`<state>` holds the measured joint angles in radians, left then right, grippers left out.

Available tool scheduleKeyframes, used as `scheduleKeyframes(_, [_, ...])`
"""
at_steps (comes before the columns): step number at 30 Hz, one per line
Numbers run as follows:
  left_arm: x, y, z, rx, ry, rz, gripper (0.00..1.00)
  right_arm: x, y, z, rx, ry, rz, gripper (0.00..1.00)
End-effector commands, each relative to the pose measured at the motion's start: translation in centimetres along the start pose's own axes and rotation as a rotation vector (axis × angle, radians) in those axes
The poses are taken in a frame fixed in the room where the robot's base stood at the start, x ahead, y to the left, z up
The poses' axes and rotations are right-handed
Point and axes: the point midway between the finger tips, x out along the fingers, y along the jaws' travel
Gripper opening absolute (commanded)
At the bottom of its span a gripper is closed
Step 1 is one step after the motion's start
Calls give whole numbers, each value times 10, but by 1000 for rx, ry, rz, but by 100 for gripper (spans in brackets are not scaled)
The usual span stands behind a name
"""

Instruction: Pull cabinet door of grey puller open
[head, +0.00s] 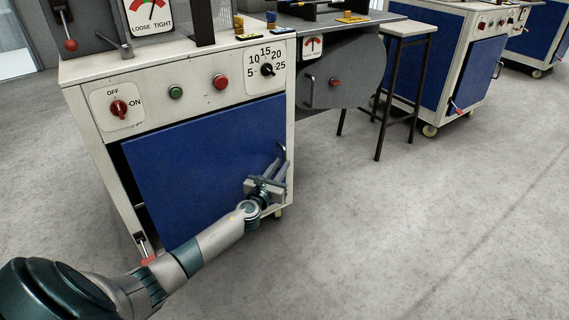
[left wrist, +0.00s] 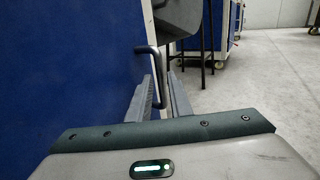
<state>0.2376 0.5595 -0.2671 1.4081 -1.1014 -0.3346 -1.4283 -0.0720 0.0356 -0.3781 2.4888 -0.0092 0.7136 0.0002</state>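The cabinet with a white frame (head: 101,130) has a blue door (head: 190,170) on its front. A dark gap shows along the door's left edge. A dark bar handle (head: 284,153) stands upright near the door's right edge; it also shows in the left wrist view (left wrist: 162,70). My left gripper (head: 275,169) is at the handle's lower part. In the left wrist view, its two fingers (left wrist: 160,96) are apart, with the handle's lower end between them. I cannot tell whether either finger touches the handle. My right gripper is not in view.
A grey rounded panel (head: 352,75) with its own handle is just right of the cabinet. A stool (head: 405,28) stands behind it. Another cabinet with a blue door (head: 480,70) is at the back right. The grey floor (head: 420,230) at right is clear.

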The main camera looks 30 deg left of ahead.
Motion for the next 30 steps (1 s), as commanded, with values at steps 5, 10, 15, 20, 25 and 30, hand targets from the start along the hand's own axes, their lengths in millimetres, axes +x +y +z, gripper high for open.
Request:
scheduleKeyframes(5, [24, 0, -1, -1, -2, 2, 19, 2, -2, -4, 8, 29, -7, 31])
scheduleKeyframes(10, [36, 0, 0, -1, -1, 0, 19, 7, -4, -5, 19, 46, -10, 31])
scheduleKeyframes(15, [40, 0, 0, 0, 0, 1, 19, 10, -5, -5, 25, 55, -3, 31])
scheduleKeyframes(20, [40, 0, 0, 0, 0, 0, 19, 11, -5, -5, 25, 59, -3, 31])
scheduleKeyframes(25, [40, 0, 0, 0, 0, 0, 0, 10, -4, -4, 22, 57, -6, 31])
scheduleKeyframes(30, [40, 0, 0, 0, 0, 0, 0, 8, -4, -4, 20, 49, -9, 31])
